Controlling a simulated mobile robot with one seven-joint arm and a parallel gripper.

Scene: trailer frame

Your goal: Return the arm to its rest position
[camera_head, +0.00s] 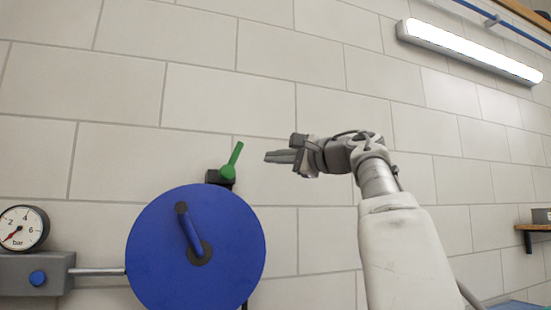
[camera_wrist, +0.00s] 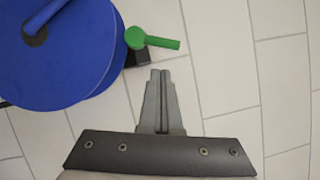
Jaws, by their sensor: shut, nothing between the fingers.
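My gripper (camera_head: 272,156) is raised in front of the tiled wall in the head view, its fingers pointing left. It also shows in the wrist view (camera_wrist: 160,74), where the two grey fingers lie together, shut and empty. In the head view the fingertips are just right of a green lever (camera_head: 232,160), which tilts up and to the right. In the wrist view the green lever (camera_wrist: 155,41) lies just past the fingertips. I see a gap between them in both views.
A large blue disc (camera_head: 155,262) with a blue handle is below left of my gripper. A pressure gauge (camera_head: 22,229) sits at the far left. A lit lamp (camera_head: 470,52) hangs at the upper right. A shelf (camera_head: 535,228) is at the right edge. The wall above my gripper is clear.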

